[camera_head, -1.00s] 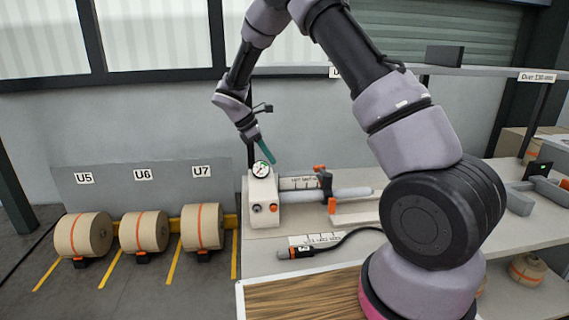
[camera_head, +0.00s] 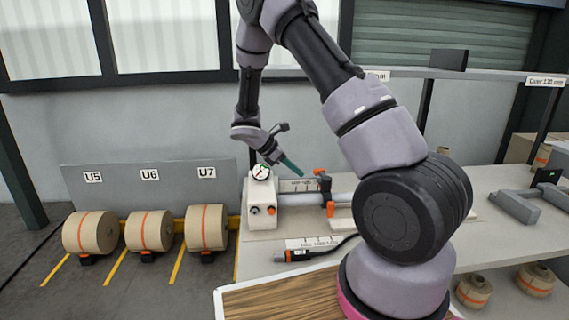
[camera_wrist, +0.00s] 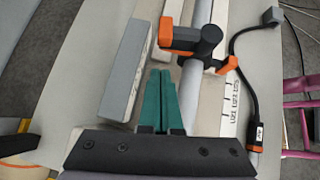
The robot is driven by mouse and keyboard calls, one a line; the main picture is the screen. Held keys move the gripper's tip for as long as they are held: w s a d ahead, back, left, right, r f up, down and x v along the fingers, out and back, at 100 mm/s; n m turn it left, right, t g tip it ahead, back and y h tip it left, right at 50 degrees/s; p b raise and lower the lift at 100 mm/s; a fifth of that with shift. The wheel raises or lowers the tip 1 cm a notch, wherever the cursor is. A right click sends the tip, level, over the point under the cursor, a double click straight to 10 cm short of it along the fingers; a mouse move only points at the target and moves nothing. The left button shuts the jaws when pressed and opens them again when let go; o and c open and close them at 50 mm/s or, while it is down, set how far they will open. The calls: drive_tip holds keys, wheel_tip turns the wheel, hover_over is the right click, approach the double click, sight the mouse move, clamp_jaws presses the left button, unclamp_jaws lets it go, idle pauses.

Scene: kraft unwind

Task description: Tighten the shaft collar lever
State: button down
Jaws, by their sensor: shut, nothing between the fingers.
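The shaft (camera_head: 340,199) is a grey cylinder lying level, with its left end at a white block with a dial gauge (camera_head: 260,172). A dark collar (camera_head: 324,184) with an orange lever (camera_head: 319,171) sits around the shaft. In the wrist view the collar (camera_wrist: 207,42) is near the top centre, and its orange lever (camera_wrist: 166,32) sticks out to the left. My gripper (camera_head: 300,173) has green fingers pressed together, empty, above the shaft just left of the collar. In the wrist view the fingertips (camera_wrist: 160,72) point toward the lever, apparently short of it.
A black hose with an orange-tipped handle (camera_head: 297,255) lies in front on the bench. A grey bar (camera_wrist: 130,70) lies left of my fingers. Brown rolls (camera_head: 206,228) stand on the floor at left.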

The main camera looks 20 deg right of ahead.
sight(323, 179)
drive_tip(key=shift+s+d+r, duration=0.1)
drive_tip(key=shift+d, duration=1.5)
drive_tip(key=shift+d, duration=0.1)
drive_tip(key=shift+w+d+m+g, duration=0.2)
drive_tip(key=shift+d+m+g, duration=0.7)
drive_tip(key=shift+d+m, duration=0.25)
drive_tip(key=shift+a, duration=0.2)
